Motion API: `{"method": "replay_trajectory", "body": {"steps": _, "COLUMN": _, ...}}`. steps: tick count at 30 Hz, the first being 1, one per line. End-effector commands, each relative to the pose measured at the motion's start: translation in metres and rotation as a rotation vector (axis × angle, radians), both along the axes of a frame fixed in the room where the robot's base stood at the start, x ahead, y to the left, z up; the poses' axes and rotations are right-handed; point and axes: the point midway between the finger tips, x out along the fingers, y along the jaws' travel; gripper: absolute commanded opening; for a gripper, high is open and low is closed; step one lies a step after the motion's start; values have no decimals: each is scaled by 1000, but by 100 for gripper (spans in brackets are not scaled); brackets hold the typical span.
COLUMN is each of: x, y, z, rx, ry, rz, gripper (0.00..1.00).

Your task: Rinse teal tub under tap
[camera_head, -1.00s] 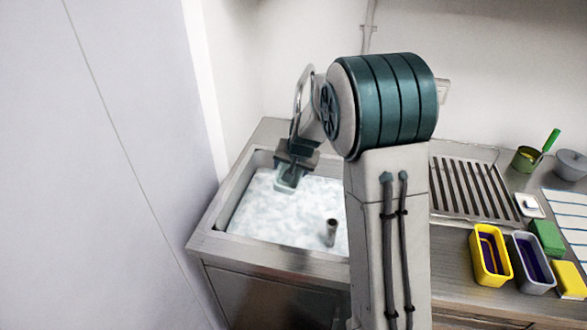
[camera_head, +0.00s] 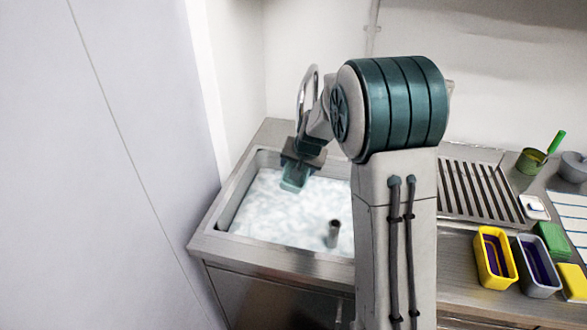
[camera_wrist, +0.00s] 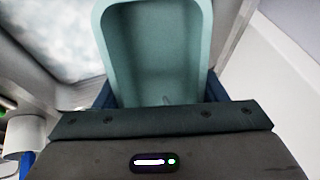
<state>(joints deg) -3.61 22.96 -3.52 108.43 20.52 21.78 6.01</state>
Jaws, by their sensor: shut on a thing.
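The teal tub (camera_head: 294,181) is in my gripper over the sink in the head view, close above the foamy water. It also fills the upper middle of the wrist view (camera_wrist: 204,45), its open inside facing the camera, and it looks empty. My gripper (camera_head: 301,165) is shut on the tub, with blue fingers at either side of it in the wrist view. The tap (camera_head: 309,84), a curved metal spout, rises behind my gripper at the back of the sink. Its outlet is hidden by my arm, and I cannot tell whether water runs from it.
To the right are a drainer (camera_head: 478,190), a yellow tub (camera_head: 492,281), a grey tub (camera_head: 535,289), sponges and a pot (camera_head: 527,162). A pale panel (camera_head: 110,150) stands close on the left.

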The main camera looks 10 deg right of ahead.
Motion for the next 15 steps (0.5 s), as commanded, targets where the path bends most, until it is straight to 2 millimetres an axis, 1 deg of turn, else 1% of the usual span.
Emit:
{"method": "replay_trajectory", "body": {"steps": 7, "x": 0, "y": 1, "z": 0, "rx": 0, "ry": 0, "rz": 1, "gripper": 38}}
{"method": "replay_trajectory", "body": {"steps": 15, "x": -2, "y": 10, "z": 1, "rx": -1, "ry": 0, "rz": 2, "gripper": 38}}
